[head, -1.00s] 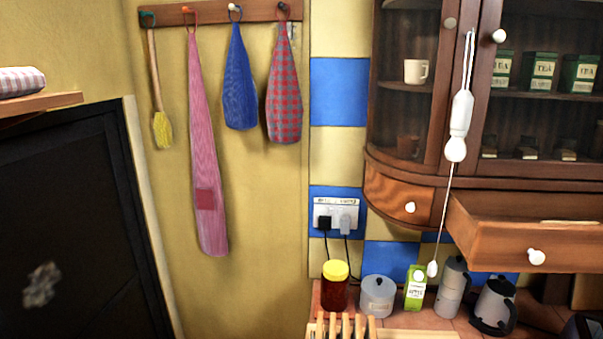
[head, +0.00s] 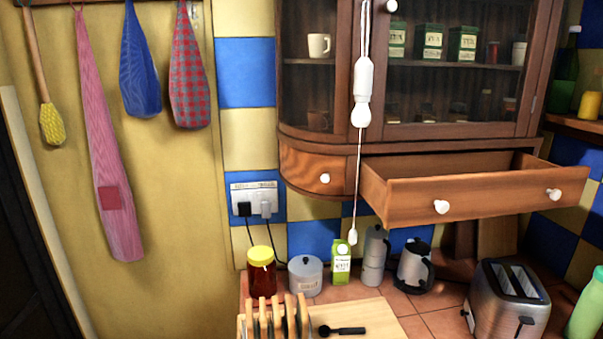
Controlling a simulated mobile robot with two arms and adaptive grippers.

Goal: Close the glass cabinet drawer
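The glass cabinet (head: 340,95) hangs on the wall at upper right, with glass doors and a rounded left end. Its wide wooden drawer (head: 490,205) is pulled out below the doors and looks empty inside where I can see. The drawer front has two white knobs, a left knob (head: 441,206) and a right knob (head: 554,195). A smaller curved drawer (head: 305,170) to its left is shut. Neither of my grippers shows in the head view.
A white pull cord (head: 361,95) hangs in front of the cabinet, left of the open drawer.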

